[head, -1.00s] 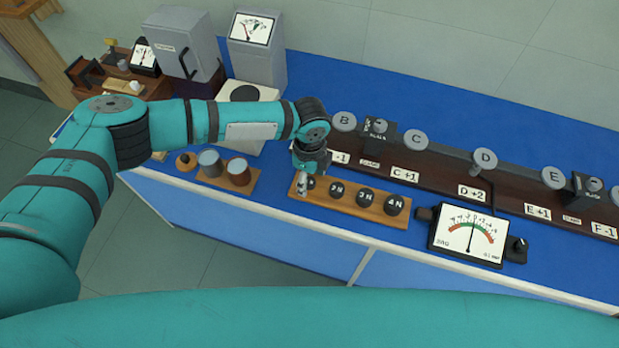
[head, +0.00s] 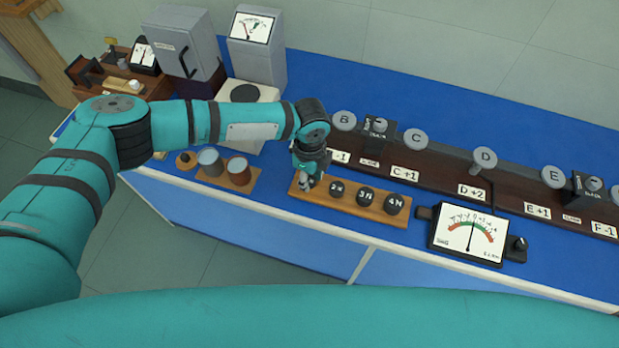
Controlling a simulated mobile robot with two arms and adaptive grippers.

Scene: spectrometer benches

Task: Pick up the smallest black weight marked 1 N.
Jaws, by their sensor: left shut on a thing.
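My left gripper (head: 306,184) points down at the left end of a wooden weight rack (head: 292,189). It is shut on the smallest black weight, the leftmost in the row, which its fingers almost wholly hide; I cannot read its mark. Whether the weight touches the rack or is just above it, I cannot tell. To the right, the black weights marked 2 N (head: 336,188), 3 N (head: 365,196) and 4 N (head: 393,204) stand in the same rack. My right gripper is not in view.
A dial meter (head: 468,235) stands right of the rack. Behind is a long dark bench unit with lettered grey knobs such as C (head: 415,139). A small wooden tray (head: 246,187) with two cylinders (head: 210,162) lies to the left. The table's front edge runs close before the rack.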

